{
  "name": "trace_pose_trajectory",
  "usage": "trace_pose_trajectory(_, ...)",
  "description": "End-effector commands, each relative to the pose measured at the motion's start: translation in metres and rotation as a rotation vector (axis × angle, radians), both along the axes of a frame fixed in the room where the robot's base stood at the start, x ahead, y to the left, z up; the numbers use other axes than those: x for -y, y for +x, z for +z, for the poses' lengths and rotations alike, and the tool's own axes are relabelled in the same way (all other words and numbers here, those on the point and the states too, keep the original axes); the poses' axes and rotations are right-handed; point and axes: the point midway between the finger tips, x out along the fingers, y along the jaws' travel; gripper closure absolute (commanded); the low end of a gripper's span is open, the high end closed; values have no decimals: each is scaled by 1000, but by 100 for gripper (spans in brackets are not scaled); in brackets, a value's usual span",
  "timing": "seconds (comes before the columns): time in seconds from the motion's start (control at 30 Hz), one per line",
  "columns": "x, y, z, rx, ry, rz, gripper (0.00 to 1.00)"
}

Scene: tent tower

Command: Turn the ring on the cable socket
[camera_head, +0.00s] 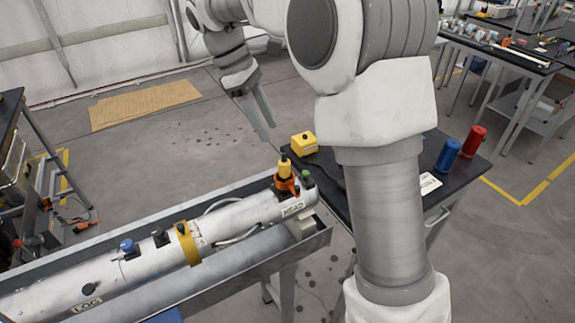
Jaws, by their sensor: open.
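The cable socket appears to be the upright fitting near the HEAD end of the long silver cylinder (150,256). An orange ring-like part (285,187) sits around its base, and a yellow plug (285,165) with a dark tip stands upright in it. My gripper (269,132) is open and empty, with its two grey fingers pointing down. In the picture it is above and slightly left of the yellow plug, apart from it. The ring's far side is hidden.
A green-capped fitting (306,177) stands close right of the ring. A yellow box (304,143) sits on the dark table (405,200), with blue (448,154) and red (473,140) cylinders. A yellow band (187,244) and blue knob (129,248) are farther left along the cylinder.

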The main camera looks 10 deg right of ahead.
Motion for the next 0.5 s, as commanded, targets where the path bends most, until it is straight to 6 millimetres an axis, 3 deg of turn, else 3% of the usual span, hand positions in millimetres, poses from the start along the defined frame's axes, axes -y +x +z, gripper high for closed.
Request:
trace_pose_trajectory(0.27,8,-2,-26,-14,-4,8,52)
trace_pose_trajectory(0.5,26,-12,-74,-16,-3,8,52)
